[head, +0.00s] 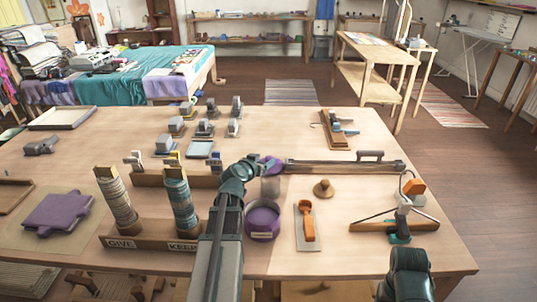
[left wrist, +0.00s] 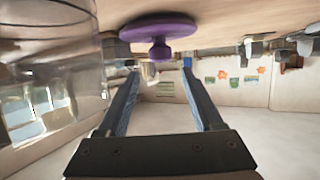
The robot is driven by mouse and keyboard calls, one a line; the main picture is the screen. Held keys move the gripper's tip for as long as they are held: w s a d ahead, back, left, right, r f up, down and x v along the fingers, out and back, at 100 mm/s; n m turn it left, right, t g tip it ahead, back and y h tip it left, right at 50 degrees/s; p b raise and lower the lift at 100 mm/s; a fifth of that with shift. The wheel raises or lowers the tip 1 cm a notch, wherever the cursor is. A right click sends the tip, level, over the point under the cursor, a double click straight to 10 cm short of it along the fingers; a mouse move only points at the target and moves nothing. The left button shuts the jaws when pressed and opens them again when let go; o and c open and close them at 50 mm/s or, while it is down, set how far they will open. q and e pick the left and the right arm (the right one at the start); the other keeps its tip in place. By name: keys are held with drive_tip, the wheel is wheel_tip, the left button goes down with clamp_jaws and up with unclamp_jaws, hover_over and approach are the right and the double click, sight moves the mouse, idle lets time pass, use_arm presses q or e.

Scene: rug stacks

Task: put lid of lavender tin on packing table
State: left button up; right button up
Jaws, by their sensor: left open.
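The lavender tin (head: 262,222) is a round purple tin with a pale label, standing near the table's front. Its purple lid (head: 272,163) lies farther back on the packing table (head: 345,255), apart from the tin. In the left wrist view, which looks upside down, the lid (left wrist: 158,27) is a flat disc with a round knob. My left gripper (head: 256,163) is close by the lid, partly in front of it. Its fingers (left wrist: 158,76) are apart with nothing between them, and the knob shows beyond the tips. Only a dark part of my right arm shows at the bottom right.
A clear jar (head: 270,188) stands between tin and lid; it is close at the left in the wrist view (left wrist: 50,70). A long bar (head: 340,165) lies right of the lid. A wooden knobbed piece (head: 323,188) and an orange-handled tool (head: 306,222) lie nearby.

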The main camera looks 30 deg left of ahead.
use_arm(q)
drive_tip(key=p+v, duration=0.2)
drive_tip(key=v, duration=0.4)
drive_tip(key=shift+s+r, duration=0.2)
drive_tip(key=shift+s, duration=0.05)
